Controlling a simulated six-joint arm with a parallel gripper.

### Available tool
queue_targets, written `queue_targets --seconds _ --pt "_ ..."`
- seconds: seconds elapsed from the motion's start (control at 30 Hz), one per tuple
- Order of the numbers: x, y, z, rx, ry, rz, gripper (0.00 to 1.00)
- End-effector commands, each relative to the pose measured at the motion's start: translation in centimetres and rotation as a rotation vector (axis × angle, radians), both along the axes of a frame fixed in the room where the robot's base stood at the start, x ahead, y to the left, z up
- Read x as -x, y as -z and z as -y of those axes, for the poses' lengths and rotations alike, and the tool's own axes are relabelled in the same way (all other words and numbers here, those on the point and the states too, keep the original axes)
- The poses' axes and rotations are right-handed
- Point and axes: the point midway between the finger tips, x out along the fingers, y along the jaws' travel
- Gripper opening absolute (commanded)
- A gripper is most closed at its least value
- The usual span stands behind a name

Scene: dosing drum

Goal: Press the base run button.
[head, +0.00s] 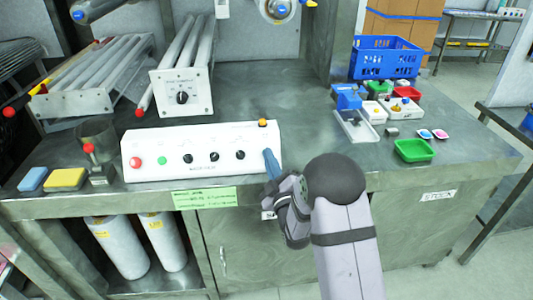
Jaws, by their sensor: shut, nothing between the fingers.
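A white control box (205,174) lies along the front of the metal bench. Its sloped face carries a red button (135,162), a green button (162,161) and several black knobs (213,158). The lettering is too small to read, so I cannot tell for certain which control is the base run button. My gripper (268,154) is shut and empty, its blue fingers at the right end of the box, well right of the green button. It hides part of that end, and I cannot tell whether it touches the box.
An orange-capped part (262,122) stands at the box's top right corner. A roller unit with one knob (182,97) stands behind. A small red-topped fixture (89,149) and sponges (64,179) lie left. Coloured trays (415,150) and a blue basket (386,58) are right.

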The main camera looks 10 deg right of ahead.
Motion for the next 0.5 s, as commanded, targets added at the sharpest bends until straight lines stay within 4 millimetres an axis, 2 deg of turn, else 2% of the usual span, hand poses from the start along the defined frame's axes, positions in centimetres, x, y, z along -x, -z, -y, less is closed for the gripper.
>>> queue_targets --seconds 0.5 --pt "-0.69 0.52 0.01 0.000 0.000 0.001 0.00"
